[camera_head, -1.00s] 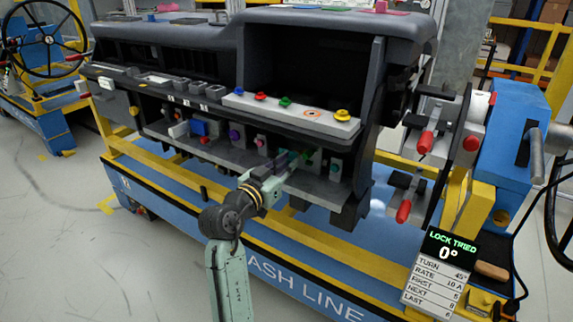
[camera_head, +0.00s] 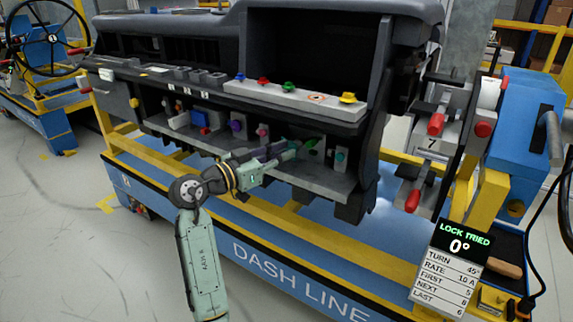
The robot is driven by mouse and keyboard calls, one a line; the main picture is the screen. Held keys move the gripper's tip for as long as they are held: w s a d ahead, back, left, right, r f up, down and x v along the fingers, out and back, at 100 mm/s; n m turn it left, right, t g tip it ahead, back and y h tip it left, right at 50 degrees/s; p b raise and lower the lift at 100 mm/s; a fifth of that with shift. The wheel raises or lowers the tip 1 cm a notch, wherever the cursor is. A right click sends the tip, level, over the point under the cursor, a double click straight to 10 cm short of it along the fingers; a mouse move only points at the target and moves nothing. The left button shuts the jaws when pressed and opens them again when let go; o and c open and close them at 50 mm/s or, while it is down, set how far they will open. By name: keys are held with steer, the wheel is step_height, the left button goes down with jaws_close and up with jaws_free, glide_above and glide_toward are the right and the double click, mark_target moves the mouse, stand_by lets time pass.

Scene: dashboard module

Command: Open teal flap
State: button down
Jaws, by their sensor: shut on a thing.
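A small teal part (camera_head: 340,155), which may be the flap's handle, sits on a grey plate at the right end of the dashboard's lower shelf. A green part (camera_head: 313,144) is just left of it. My gripper (camera_head: 291,151) reaches from the front left into this lower opening, its tip close to the green part and left of the teal one. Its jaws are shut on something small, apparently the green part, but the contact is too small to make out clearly. No flap panel can be made out clearly.
The lower shelf (camera_head: 316,184) runs below my gripper, with purple (camera_head: 236,125), pink (camera_head: 262,131) and blue (camera_head: 200,119) parts to its left. A ledge (camera_head: 300,98) with coloured knobs overhangs it. Red-handled clamps (camera_head: 436,124) stand right.

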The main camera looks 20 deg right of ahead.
steer(key=shift+w+a+m+g+h+b, duration=0.15)
steer(key=shift+a+m+g+b, duration=0.3)
steer(key=shift+g, duration=0.6)
steer(key=shift+w+a+m+g+h+b, duration=0.2)
steer(key=shift+m+g+b, duration=0.25)
steer(key=shift+m+g, duration=0.5)
steer(key=shift+w+a+m+g+h+b, duration=0.15)
steer(key=shift+a+m+g+b, duration=0.3)
steer(key=shift+g, duration=0.65)
steer(key=shift+d, duration=0.15)
steer(key=c, duration=1.6)
jaws_free()
steer(key=shift+o, duration=0.2)
steer(key=a, duration=1.2)
